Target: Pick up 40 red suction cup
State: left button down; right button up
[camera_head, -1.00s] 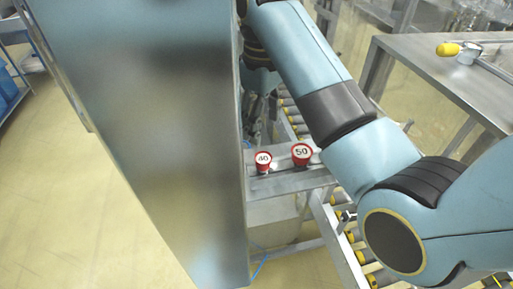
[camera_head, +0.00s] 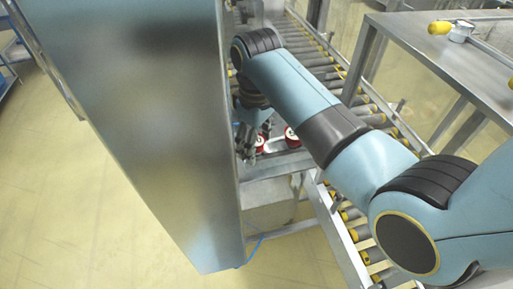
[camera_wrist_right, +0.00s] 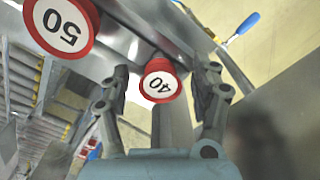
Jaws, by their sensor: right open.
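The red suction cup marked 40 (camera_wrist_right: 161,82) sits between the two spread fingers of my right gripper (camera_wrist_right: 164,92) in the right wrist view. The fingers are open, with a gap to the cup on each side. In the head view the 40 cup (camera_head: 260,144) is partly hidden by my right gripper (camera_head: 246,146), which hangs beside it. The larger red cup marked 50 (camera_wrist_right: 62,24) is at the upper left of the wrist view, and in the head view (camera_head: 292,138) it is partly covered by my arm. My left gripper is not in view.
A tall metal panel (camera_head: 150,130) stands close at the left of my right gripper. Roller conveyors (camera_head: 315,60) run behind and below my arm. A steel table (camera_head: 420,35) is at the upper right. A blue-handled tool (camera_wrist_right: 243,27) shows in the wrist view.

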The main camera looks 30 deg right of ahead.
jog(key=shift+c, duration=0.4)
jog(key=c, duration=1.2)
